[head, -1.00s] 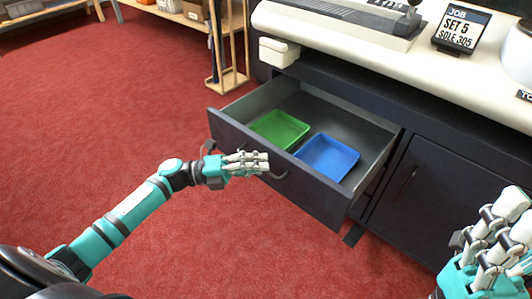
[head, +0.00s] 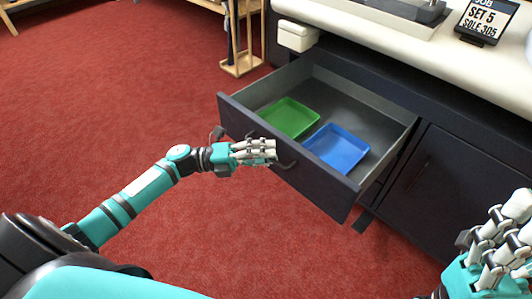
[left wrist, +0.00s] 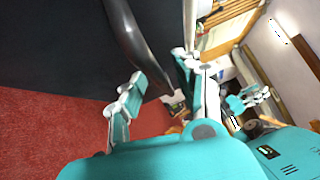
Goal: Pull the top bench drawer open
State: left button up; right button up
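The top bench drawer (head: 288,167) stands well out from the dark bench, its inside open to view. Its dark curved handle (head: 287,164) is on the front panel and also shows in the left wrist view (left wrist: 128,35). My left gripper (head: 274,152) is at the handle, its pale fingers pointing right along the drawer front. In the left wrist view its fingers (left wrist: 158,98) are apart, with the handle's end between them. Contact with the handle is not clear. My right gripper (head: 492,228) is at the right edge, empty, fingers spread and partly cut off.
A green tray (head: 290,118) and a blue tray (head: 337,148) lie inside the drawer. A closed cabinet door (head: 440,185) is to the right of it. Red carpet (head: 110,100) is clear to the left. A wooden stand (head: 243,65) is behind.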

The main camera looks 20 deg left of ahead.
pick_arm(q)
jog(key=shift+r, duration=0.1)
jog(key=v, duration=1.2)
